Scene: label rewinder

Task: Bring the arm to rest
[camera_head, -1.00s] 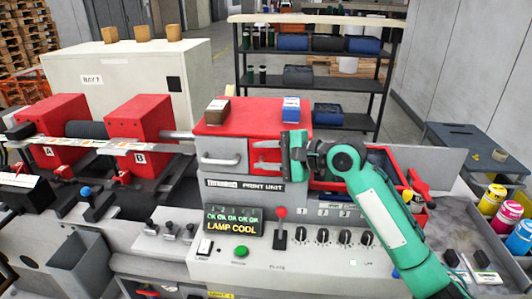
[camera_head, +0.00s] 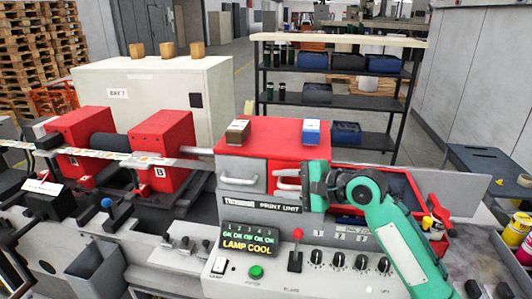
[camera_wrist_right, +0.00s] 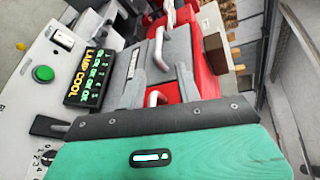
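My right gripper (camera_head: 287,180) is in front of the red part of the print unit (camera_head: 330,148), its fingers pointing left. Two pale fingers show with a gap between them, so it looks open, and no object shows between them. The grey drawer front with a metal handle (camera_head: 252,182) is just left of the fingertips. My green right arm comes in from the lower right over the control panel. In the right wrist view the green gripper housing (camera_wrist_right: 170,153) fills the bottom and hides much of the fingers. My left gripper is not in view.
The display (camera_head: 249,238) reads LAMP COOL. Below it are a green button (camera_head: 256,272), a red-topped lever (camera_head: 297,250) and several black knobs. A brown box (camera_head: 238,131) and a blue box (camera_head: 311,131) stand on the unit. A blue bin (camera_head: 390,180) lies behind my arm.

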